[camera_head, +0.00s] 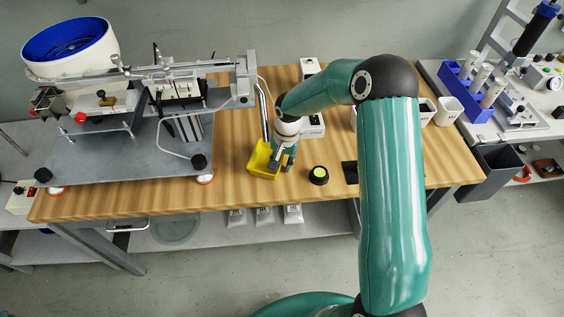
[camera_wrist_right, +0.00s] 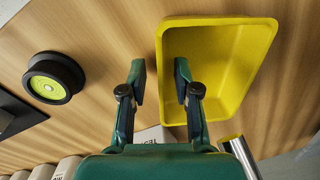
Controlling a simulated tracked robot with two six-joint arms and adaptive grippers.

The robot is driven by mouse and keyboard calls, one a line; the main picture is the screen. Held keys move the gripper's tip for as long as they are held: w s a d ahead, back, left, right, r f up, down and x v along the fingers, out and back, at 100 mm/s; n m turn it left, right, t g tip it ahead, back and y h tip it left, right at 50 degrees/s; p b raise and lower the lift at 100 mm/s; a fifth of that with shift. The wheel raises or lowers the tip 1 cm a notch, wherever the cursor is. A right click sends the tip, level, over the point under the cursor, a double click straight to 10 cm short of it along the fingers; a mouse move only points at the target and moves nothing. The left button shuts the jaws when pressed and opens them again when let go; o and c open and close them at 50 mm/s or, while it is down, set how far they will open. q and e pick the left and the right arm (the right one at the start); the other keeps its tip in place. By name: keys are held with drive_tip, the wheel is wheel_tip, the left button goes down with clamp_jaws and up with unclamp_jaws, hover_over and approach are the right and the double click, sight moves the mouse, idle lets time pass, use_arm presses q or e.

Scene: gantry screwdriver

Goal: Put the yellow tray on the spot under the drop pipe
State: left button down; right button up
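The yellow tray (camera_head: 257,161) stands on the wooden bench, close to the lower end of the silver drop pipe (camera_head: 264,112). My right gripper (camera_head: 283,161) is at the tray's right side, pointing down. In the right wrist view the tray (camera_wrist_right: 236,82) is empty as far as it shows. The fingers of the right gripper (camera_wrist_right: 160,82) are apart, one inside the tray and one outside, with a side wall between them; a gap shows on both sides of the wall. A silver tube end (camera_wrist_right: 238,150) shows beside the tray. The spot is not visible. My left gripper is out of view.
A black round button with a yellow-green top (camera_head: 319,175) stands right of the tray. The feeder machine on its grey plate (camera_head: 110,150) fills the bench's left. White boxes (camera_head: 313,127) stand behind my gripper. White cups (camera_head: 447,111) are at the right.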

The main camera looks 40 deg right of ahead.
wheel_tip(320, 180, up, 12)
drive_tip(key=shift+s+d+f+b, duration=0.2)
drive_tip(key=shift+s+d+b, duration=0.1)
drive_tip(key=shift+s, duration=0.1)
idle(0.4)
